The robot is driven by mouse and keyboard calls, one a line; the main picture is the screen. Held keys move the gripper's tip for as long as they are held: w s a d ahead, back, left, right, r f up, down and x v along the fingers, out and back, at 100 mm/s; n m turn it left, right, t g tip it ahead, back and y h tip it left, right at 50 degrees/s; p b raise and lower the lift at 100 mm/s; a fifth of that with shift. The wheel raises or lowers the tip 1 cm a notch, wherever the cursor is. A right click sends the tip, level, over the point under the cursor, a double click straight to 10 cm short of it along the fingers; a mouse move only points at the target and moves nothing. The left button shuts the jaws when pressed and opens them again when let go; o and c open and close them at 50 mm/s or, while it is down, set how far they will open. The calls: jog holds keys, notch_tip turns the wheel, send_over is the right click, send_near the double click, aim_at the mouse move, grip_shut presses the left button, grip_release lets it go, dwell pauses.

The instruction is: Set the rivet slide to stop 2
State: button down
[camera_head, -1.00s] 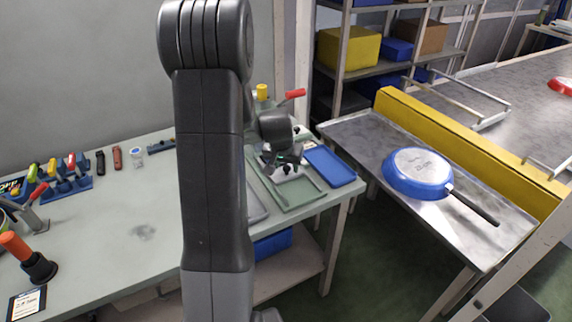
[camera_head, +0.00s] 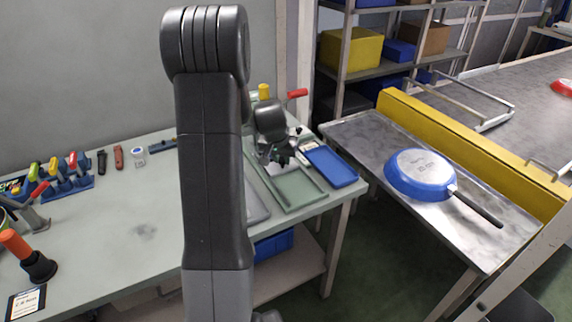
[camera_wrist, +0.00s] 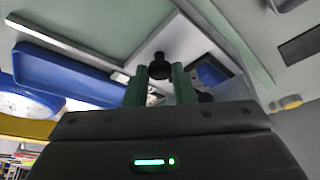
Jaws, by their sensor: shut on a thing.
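My gripper (camera_wrist: 159,78) is shut on a small black knob (camera_wrist: 160,64), which stands between its two green fingers in the wrist view. A pale plate (camera_wrist: 185,42) lies behind the knob. I take the knob and plate for the rivet slide. In the head view my gripper (camera_head: 281,159) is at the back of a green, rimmed tray-like fixture (camera_head: 297,192) on the bench. My wrist hides most of the slide there. Stop marks cannot be made out in either view.
A blue tray (camera_head: 331,166) lies right of the fixture. A red-handled lever (camera_head: 297,93) stands behind it. A blue pan (camera_head: 416,175) lies upside down on the metal table at right. The bench (camera_head: 130,225) is mostly clear at left centre.

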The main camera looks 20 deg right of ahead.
jog(key=shift+w, duration=0.1)
jog(key=c, duration=1.2)
grip_release()
jog(key=shift+r, duration=0.1)
jog(key=v, duration=1.3)
jog(key=shift+r, duration=0.25)
